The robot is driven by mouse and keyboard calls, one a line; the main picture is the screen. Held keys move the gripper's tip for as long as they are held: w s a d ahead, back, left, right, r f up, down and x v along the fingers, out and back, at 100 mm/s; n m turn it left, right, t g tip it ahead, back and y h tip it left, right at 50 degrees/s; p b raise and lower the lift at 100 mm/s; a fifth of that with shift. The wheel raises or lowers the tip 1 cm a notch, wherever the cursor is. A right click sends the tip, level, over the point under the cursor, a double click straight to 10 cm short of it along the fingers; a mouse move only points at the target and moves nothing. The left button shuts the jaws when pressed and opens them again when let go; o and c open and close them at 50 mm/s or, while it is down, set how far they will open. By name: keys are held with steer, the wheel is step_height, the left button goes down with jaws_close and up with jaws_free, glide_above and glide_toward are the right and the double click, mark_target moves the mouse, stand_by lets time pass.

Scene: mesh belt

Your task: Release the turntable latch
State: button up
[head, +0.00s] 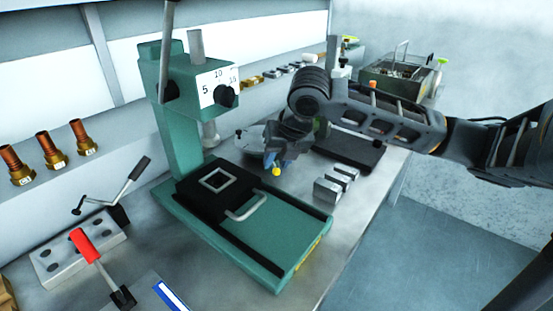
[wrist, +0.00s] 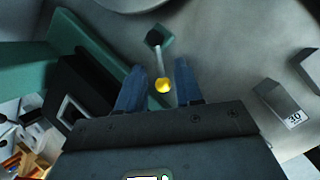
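The latch is a thin grey rod with a yellow ball knob (wrist: 163,86), rising from a small green block (wrist: 166,37) in the wrist view. In the head view the yellow knob (head: 276,172) shows at the near edge of the grey turntable (head: 252,138), which my arm partly hides. My gripper (wrist: 160,68) points down with its two blue fingers apart, one on each side of the knob. A gap shows on both sides, so it is not clamped. In the head view my gripper (head: 277,160) is right at the knob; exact height is unclear.
A green press (head: 175,115) with a black plate and bar handle (head: 246,205) stands close on the left. A red-handled lever (head: 84,246) is at front left.

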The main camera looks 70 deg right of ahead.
steer(key=shift+w+f, duration=0.15)
steer(key=shift+f, duration=0.25)
steer(key=shift+c, duration=0.3)
jaws_close()
